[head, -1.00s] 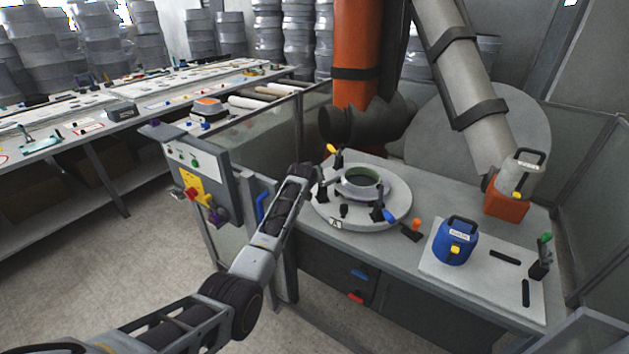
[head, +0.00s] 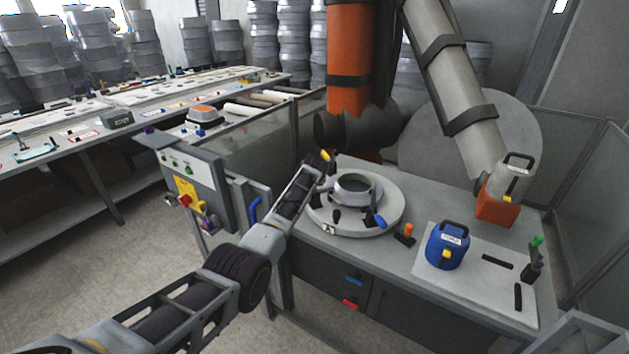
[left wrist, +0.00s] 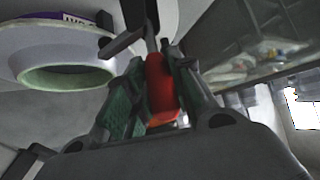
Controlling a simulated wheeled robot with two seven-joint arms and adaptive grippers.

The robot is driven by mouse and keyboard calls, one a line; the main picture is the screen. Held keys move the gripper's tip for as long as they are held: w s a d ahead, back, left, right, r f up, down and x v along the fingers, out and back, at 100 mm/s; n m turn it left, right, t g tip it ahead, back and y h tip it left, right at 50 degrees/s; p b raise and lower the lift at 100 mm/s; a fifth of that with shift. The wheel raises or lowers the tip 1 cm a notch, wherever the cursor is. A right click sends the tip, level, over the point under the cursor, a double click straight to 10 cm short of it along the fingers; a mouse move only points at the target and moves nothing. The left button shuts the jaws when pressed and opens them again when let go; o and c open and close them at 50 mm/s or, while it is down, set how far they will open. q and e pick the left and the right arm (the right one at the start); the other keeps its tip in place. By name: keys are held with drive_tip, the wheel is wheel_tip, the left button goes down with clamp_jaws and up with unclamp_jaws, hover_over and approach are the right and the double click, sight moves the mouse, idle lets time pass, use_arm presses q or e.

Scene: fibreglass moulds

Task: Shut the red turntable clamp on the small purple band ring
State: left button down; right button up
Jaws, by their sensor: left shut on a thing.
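The pale band ring (head: 352,200) sits on the round grey turntable (head: 365,226), its inside greenish. In the left wrist view the ring (left wrist: 20,45) hangs at the upper left, with a strip of its purple band (left wrist: 40,15) showing. My left gripper (head: 318,170) is at the turntable's left side, beside the ring. In the left wrist view its fingers (left wrist: 160,90) are shut on the red clamp handle (left wrist: 160,88). The head view hides the red handle behind the gripper. I cannot tell whether the clamp's tip touches the ring. My right gripper is out of view.
A blue container (head: 447,248) stands on a white board to the right. An orange robot arm (head: 350,60) is behind. A control box (head: 192,185) stands at the left.

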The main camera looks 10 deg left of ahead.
use_arm(q)
drive_tip(key=c, duration=1.2)
unclamp_jaws()
drive_tip(key=shift+f, duration=0.1)
drive_tip(key=shift+c, duration=0.2)
drive_tip(key=shift+d, duration=0.1)
drive_tip(key=v, duration=1.2)
drive_tip(key=shift+f, duration=0.1)
